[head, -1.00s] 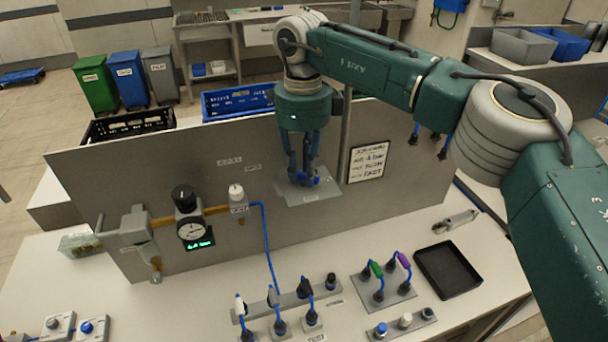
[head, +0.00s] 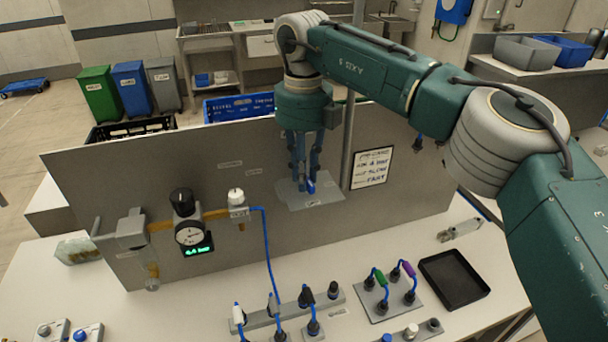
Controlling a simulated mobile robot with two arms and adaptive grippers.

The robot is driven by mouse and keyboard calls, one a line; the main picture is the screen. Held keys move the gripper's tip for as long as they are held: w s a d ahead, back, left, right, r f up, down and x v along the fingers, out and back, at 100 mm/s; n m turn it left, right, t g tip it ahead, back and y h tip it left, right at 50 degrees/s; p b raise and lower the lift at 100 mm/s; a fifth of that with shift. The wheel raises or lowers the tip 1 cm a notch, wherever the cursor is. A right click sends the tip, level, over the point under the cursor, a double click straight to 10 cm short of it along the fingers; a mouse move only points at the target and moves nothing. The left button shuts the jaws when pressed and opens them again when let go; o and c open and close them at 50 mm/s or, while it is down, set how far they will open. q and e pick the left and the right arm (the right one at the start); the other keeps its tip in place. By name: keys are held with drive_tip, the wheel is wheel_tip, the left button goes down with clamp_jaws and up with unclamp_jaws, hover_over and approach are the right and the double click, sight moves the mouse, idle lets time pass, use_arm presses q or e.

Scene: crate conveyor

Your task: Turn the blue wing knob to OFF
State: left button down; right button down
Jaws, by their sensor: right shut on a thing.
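The blue wing knob (head: 311,187) sits on a light grey plate (head: 322,199) on the upright grey panel, right of the panel's middle. My right gripper (head: 304,184) comes down from above in front of the plate. Its fingers are shut on the knob and cover part of it. The visible part of the knob stands near upright. The marks on the plate are too small to read. My left gripper does not show.
A gauge (head: 190,233) with a black knob and green display is on the panel's left. A blue hose (head: 268,250) runs down to plug sockets on the bench. A black tray (head: 453,280) lies at the right. A framed sign (head: 371,168) hangs right of the plate.

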drive_tip(key=shift+w+r+m, duration=0.2)
drive_tip(key=shift+r+m, duration=0.1)
drive_tip(key=shift+m, duration=0.3)
drive_tip(key=c, duration=1.7)
unclamp_jaws()
drive_tip(key=shift+o, duration=0.7)
drive_tip(key=shift+s+f, duration=0.1)
drive_tip(key=shift+f, duration=0.05)
wheel_tip(320, 180, up, 12)
drive_tip(key=shift+s, duration=0.1)
